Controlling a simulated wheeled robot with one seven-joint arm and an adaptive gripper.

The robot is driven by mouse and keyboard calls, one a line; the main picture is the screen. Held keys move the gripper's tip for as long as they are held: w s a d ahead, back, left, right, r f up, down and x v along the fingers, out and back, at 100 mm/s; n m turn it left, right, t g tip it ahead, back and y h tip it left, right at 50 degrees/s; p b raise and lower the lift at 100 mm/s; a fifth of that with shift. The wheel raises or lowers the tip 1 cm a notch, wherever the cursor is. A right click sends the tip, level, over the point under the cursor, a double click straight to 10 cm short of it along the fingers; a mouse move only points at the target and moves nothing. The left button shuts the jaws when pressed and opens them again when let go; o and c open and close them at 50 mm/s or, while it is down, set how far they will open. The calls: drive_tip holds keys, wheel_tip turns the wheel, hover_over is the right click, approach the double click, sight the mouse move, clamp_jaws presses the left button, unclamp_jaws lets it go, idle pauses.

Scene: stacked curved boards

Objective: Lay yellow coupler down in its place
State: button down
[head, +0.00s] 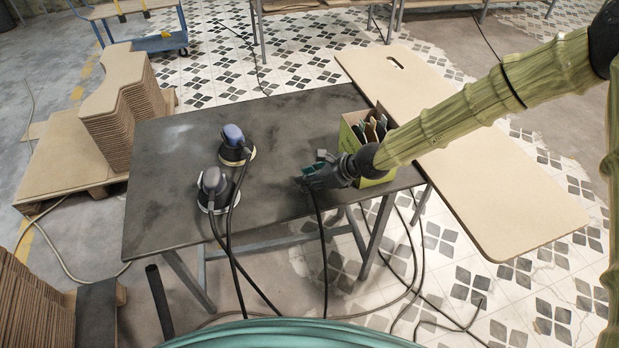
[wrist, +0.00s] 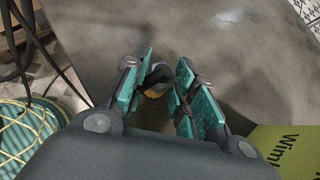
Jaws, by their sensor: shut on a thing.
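The yellow coupler (wrist: 153,93) shows in the wrist view as a small dark fitting with a yellow-orange part, between the teal finger pads. My gripper (head: 312,178) is shut on it, low over the right front part of the dark table (head: 165,215). In the wrist view my gripper (wrist: 160,85) hides part of the coupler. A black hose (head: 321,235) hangs from the gripper over the table's front edge. In the head view the coupler itself is hidden by the fingers. I cannot tell whether it touches the tabletop.
Two corded sanders (head: 234,140) (head: 213,185) stand left of my gripper. A yellow-green box (head: 374,170) of sheets stands close on the right, and its side shows in the wrist view (wrist: 290,145). A large pale board (head: 480,170) lies beyond. The table's middle is clear.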

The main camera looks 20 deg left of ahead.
drive_tip(key=shift+f, duration=0.1)
drive_tip(key=c, duration=1.1)
unclamp_jaws()
drive_tip(key=shift+d, duration=0.15)
drive_tip(key=shift+v, duration=5.9)
